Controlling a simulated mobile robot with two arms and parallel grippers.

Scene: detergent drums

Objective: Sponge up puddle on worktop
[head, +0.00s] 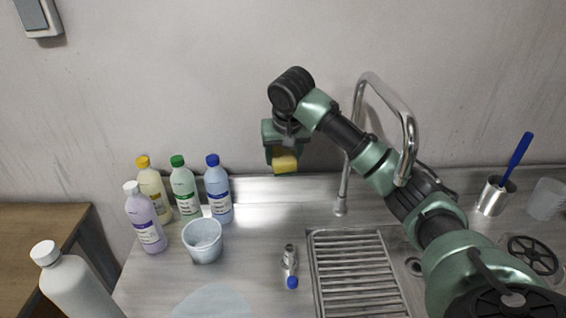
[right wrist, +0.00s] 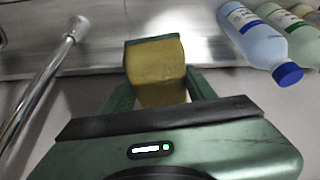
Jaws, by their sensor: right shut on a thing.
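My right gripper (head: 284,150) is shut on a yellow sponge (head: 285,164) and holds it up in front of the back wall, above the rear of the worktop. In the right wrist view the sponge (right wrist: 155,68) sits between the fingers, with a dark green layer on its far end. A pale bluish rounded patch (head: 212,304), which looks like the puddle, lies on the worktop (head: 256,212) at the bottom edge of the head view, partly cut off. The sponge is well apart from it. My left gripper is not in view.
Several capped bottles (head: 186,192) and a whitish cup (head: 203,240) stand at the left. A small metal fitting with a blue end (head: 289,266) lies left of the ridged drainer (head: 356,275). A tall tap (head: 343,190) rises behind my right arm. A steel cup with a blue-handled brush (head: 492,197) stands right.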

